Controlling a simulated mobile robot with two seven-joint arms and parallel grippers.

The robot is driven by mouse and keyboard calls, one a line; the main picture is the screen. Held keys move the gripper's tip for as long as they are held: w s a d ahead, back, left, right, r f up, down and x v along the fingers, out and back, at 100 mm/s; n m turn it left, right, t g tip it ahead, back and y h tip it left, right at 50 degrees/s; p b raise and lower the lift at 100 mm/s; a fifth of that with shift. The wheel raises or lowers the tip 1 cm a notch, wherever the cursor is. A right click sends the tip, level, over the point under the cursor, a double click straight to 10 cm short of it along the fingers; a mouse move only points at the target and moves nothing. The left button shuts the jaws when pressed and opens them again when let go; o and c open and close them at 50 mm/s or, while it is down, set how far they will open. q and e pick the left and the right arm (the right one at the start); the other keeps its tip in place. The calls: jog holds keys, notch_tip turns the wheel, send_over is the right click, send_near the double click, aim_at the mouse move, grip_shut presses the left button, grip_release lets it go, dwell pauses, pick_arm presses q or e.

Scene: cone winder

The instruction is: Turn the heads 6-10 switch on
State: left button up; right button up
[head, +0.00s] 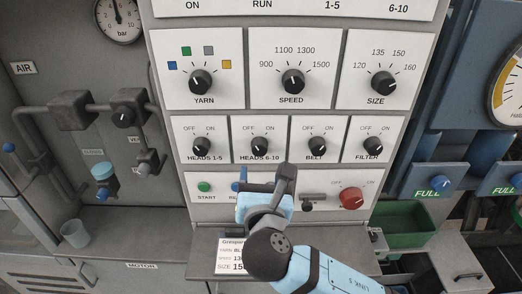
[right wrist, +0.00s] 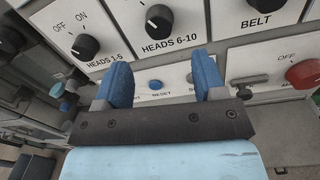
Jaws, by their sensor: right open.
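The heads 6-10 switch (head: 259,146) is a black round knob on a white plate, with OFF at its upper left and ON at its upper right. Its pointer seems to lean toward OFF, but it is small. The knob also shows in the right wrist view (right wrist: 158,20), at the top, beyond the fingertips. My right gripper (head: 264,182) is just below this switch, in front of the start and reset row. In the right wrist view its two blue fingers (right wrist: 162,68) are apart with nothing between them. My left gripper is out of view.
The heads 1-5 knob (head: 200,146) and belt knob (head: 317,145) flank the switch closely. Below are a green start button (head: 204,187) and a red rotary switch (head: 351,197). A ledge with a label card (head: 229,258) juts out under the panel.

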aim_at(259, 152)
jog(key=w+p, duration=0.1)
jog(key=w, duration=0.7)
jog(key=shift+a, duration=0.15)
jog(key=shift+c, duration=0.2)
jog(key=c, duration=0.9)
